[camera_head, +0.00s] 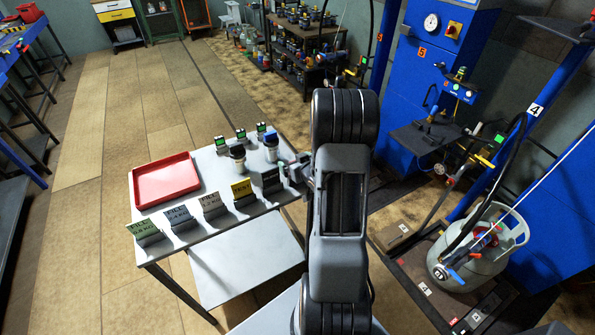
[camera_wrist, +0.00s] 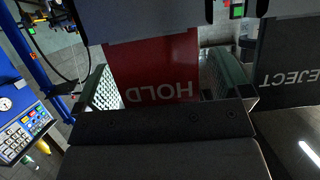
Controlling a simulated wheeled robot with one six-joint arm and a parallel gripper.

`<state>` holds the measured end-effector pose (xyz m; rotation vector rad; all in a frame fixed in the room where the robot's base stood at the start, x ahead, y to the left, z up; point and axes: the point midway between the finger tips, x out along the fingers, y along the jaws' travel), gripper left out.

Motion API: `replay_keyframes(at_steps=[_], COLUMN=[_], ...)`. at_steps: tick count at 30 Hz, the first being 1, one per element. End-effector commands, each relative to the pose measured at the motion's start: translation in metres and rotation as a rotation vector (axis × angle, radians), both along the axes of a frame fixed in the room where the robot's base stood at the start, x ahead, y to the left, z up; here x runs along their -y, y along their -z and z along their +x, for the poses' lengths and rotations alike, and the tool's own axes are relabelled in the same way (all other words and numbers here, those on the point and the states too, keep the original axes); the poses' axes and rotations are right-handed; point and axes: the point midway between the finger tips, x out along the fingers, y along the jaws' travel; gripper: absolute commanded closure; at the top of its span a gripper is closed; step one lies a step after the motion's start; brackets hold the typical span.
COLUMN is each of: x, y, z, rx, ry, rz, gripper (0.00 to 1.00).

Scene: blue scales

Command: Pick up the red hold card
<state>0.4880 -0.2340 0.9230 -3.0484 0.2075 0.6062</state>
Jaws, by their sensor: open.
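The red hold card (camera_wrist: 150,72) shows in the wrist view with its lettering upside down. It stands between the two green-grey fingers of my open gripper (camera_wrist: 160,88). Its edge near the lettering is close to the dark palm; I cannot tell whether they touch. In the head view my gripper (camera_head: 298,171) is at the right end of the table, and the hold card is hidden behind my arm. The dark reject card (camera_wrist: 288,62) stands just right of the right finger in the wrist view.
The grey table (camera_head: 157,226) carries a row of standing cards, including a yellow one (camera_head: 242,189) and a green one (camera_head: 145,230). A red tray (camera_head: 166,181) lies at the left. Two small cylinders (camera_head: 238,158) (camera_head: 271,149) and several green-lit devices (camera_head: 221,143) stand behind the cards.

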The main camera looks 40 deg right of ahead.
Motion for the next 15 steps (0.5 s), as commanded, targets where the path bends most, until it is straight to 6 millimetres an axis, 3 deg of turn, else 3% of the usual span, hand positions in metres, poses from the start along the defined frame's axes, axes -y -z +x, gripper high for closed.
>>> replay_keyframes(at_steps=[2,15], x=[0.0001,-0.0001], y=[0.0,-0.0002], z=[-0.0002,-0.0004], rx=[0.0,0.0], ry=[0.0,0.0], rz=[0.0,0.0], gripper=[0.06,0.48])
